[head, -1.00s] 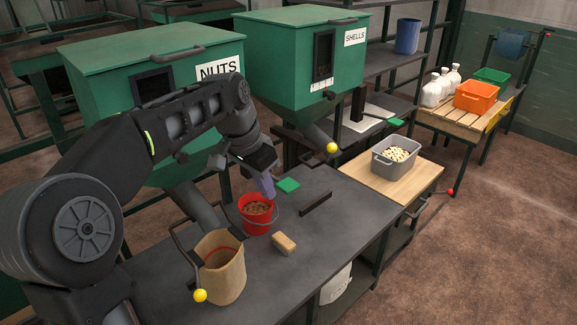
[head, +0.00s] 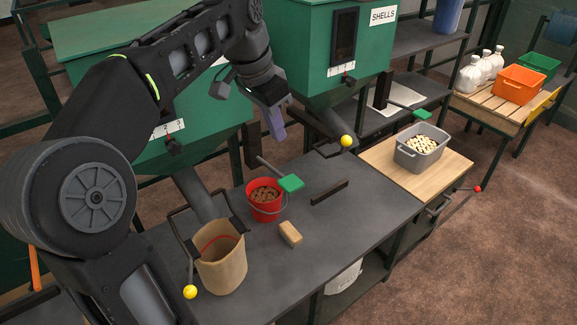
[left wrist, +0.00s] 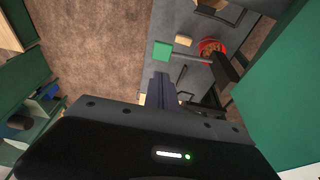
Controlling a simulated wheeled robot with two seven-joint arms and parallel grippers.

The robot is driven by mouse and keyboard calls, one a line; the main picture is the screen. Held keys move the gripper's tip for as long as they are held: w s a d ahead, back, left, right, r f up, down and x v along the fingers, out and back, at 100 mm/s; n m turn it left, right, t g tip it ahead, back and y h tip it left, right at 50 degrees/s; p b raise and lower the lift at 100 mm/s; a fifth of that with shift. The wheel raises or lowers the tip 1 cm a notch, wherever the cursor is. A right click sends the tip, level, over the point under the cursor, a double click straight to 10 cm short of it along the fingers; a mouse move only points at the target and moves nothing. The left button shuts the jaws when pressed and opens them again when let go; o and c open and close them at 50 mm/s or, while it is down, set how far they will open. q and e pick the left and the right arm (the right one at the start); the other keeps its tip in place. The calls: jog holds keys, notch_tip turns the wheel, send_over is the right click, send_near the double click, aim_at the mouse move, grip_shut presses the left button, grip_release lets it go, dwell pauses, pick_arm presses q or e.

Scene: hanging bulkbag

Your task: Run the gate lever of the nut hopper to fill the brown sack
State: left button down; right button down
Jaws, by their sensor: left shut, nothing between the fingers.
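The green nut hopper (head: 85,42) stands at the left, its front mostly behind my left arm. Its grey chute (head: 196,196) slopes down toward the open brown sack (head: 222,266). A red line shows inside the sack's rim; its bottom is hidden. The dark gate lever (head: 188,262) hangs beside the sack's left side and ends in a yellow ball (head: 190,292). My left gripper (head: 277,132) is shut and empty, pointing down in the air near the shell hopper, above and away from the sack and lever. Its fingers show in the left wrist view (left wrist: 163,88). My right gripper is not seen.
A grey tub (head: 420,155) stands on a wooden board.

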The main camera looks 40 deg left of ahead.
pick_arm(q)
jog(key=f, duration=0.1)
jog(key=b, duration=0.3)
send_near(291, 182)
jog(key=p+x, duration=0.1)
jog(key=x, duration=0.4)
jog(key=shift+w+d+f, duration=0.1)
jog(key=shift+w+f, duration=0.05)
jog(key=shift+w, duration=0.1)
jog(key=shift+f, duration=0.6)
